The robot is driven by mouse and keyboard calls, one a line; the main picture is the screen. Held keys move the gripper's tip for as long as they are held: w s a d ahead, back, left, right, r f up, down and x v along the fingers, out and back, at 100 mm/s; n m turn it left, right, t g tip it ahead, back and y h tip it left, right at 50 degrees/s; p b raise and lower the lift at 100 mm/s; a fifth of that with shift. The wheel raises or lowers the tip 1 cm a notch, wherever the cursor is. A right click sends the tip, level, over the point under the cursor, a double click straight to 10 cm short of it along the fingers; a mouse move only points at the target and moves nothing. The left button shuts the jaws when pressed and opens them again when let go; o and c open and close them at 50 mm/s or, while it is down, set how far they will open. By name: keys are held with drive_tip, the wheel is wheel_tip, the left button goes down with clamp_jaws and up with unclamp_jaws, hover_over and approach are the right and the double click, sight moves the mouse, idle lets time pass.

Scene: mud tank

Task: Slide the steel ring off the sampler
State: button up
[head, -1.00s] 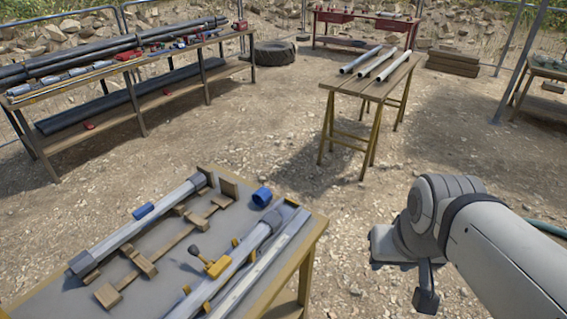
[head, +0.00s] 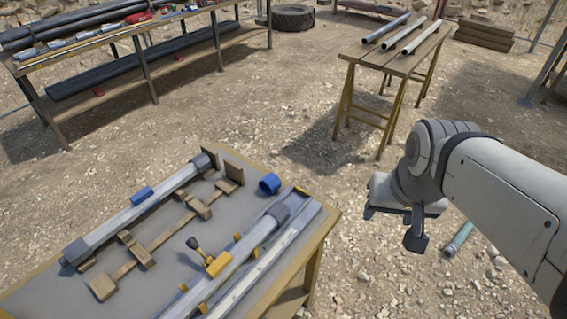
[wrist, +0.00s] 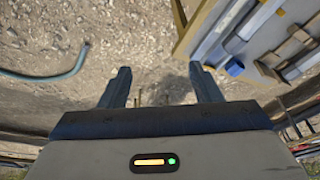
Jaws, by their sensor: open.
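A long pale tube (head: 140,215), which looks like the sampler, lies on wooden rests on the near table. It has a dark grey collar (head: 203,163) at its far end and another (head: 77,250) at its near end. A second pale tube (head: 245,250) lies to its right, with a grey collar (head: 277,213) and a yellow clamp (head: 216,263) with a black knob. I cannot tell which collar is the steel ring. My gripper (head: 393,222) is open and empty, right of the table and apart from it. Its two fingers show spread in the wrist view (wrist: 160,72).
The near table (head: 318,238) also holds a blue cylinder (head: 270,183), a blue piece (head: 142,196) and a slotted rail (head: 270,268). A trestle table (head: 402,62) with pipes stands behind. A greenish hose (head: 459,238) lies on the gravel, which is otherwise open.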

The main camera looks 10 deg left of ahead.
drive_tip(key=o, duration=0.5)
drive_tip(key=shift+m+g, duration=0.6)
drive_tip(key=shift+m, duration=0.2)
drive_tip(key=w+a+f, duration=0.1)
drive_tip(key=w+a, duration=0.1)
drive_tip(key=w+a+f, duration=0.1)
drive_tip(key=w+a, duration=0.1)
drive_tip(key=w, duration=0.1)
drive_tip(key=w+a+f+b, duration=0.1)
drive_tip(key=w+a, duration=0.1)
drive_tip(key=w, duration=0.1)
drive_tip(key=shift+w+a+f, duration=0.1)
drive_tip(key=shift+f, duration=0.1)
drive_tip(key=shift+c, duration=0.2)
drive_tip(key=m+g+b, duration=0.2)
drive_tip(key=m, duration=0.2)
hover_over(275, 211)
wheel_tip(275, 211, down, 16)
drive_tip(key=shift+a+r, duration=0.1)
drive_tip(key=shift+r, duration=0.1)
drive_tip(key=shift+f+p, duration=0.7)
drive_tip(key=shift+f, duration=3.2)
drive_tip(key=c, duration=1.3)
